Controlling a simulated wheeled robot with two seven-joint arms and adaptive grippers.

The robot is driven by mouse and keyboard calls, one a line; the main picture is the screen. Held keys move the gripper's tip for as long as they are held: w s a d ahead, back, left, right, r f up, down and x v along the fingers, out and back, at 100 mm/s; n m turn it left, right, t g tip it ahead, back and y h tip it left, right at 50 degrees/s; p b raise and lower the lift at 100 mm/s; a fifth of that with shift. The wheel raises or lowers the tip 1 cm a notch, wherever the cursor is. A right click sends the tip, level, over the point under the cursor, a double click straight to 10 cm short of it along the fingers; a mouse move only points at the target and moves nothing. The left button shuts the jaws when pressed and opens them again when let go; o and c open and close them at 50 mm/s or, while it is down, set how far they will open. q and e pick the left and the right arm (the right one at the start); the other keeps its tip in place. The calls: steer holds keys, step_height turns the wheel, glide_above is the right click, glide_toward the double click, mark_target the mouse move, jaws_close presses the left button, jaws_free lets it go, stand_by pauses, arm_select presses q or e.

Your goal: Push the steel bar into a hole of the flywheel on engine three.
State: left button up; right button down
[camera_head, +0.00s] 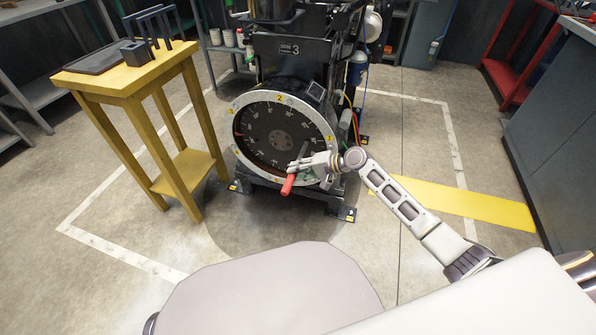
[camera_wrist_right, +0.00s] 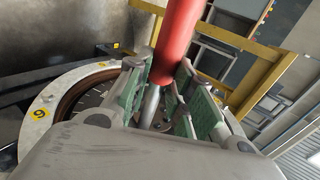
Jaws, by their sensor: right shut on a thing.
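Engine three (camera_head: 290,48) stands at the middle back, marked with a 3. Its flywheel (camera_head: 270,120) faces me, a dark disc with a pale numbered rim. The steel bar has a red grip (camera_head: 288,185), which shows low in front of the flywheel. My right gripper (camera_head: 300,168) is shut on the bar at the flywheel's lower right. In the right wrist view, the red grip (camera_wrist_right: 178,40) and a bare steel length (camera_wrist_right: 150,105) lie between the green-padded fingers. The flywheel rim (camera_wrist_right: 38,122) is at the left there. The bar's far tip is hidden, so I cannot tell whether it is in a hole.
A yellow stand (camera_head: 150,75) with a dark tray and a dark rack is left of the engine. A yellow floor strip (camera_head: 465,203) lies to the right. A grey bench (camera_head: 560,120) and red shelf (camera_head: 515,65) stand at the right. Floor in front is clear.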

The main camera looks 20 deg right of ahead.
steer(key=shift+w+d+r, duration=0.15)
steer(key=shift+w, duration=0.15)
